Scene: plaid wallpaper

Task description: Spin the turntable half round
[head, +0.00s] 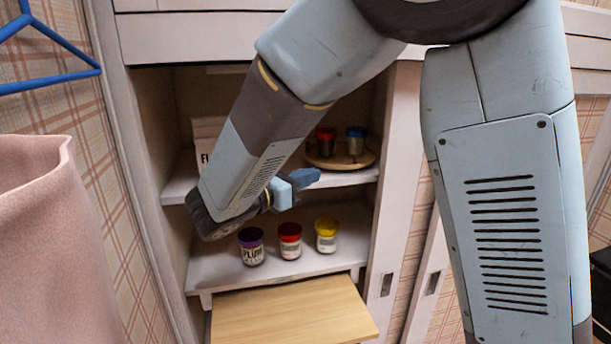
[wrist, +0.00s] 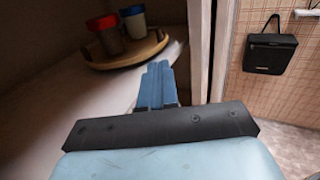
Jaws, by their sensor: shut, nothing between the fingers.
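The turntable (head: 368,159) is a round wooden tray with a raised rim on the upper shelf of the cabinet, at the right side. A red-lidded jar (head: 326,135) and a blue-lidded jar (head: 355,133) stand on it. In the wrist view the turntable (wrist: 95,63) is at the upper left, with the red-lidded jar (wrist: 107,37) and the blue-lidded jar (wrist: 134,24). My gripper (head: 315,175) is blue, shut and empty, in front of the shelf edge and below the turntable. Its fingers (wrist: 158,70) appear apart from the rim.
On the lower shelf (head: 208,275) stand jars with purple (head: 250,233), red (head: 290,230) and yellow (head: 327,225) lids. A wooden board (head: 290,315) juts out below. The cabinet's right post (wrist: 198,50) is close to my gripper. A black bag (wrist: 271,50) hangs on the wall.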

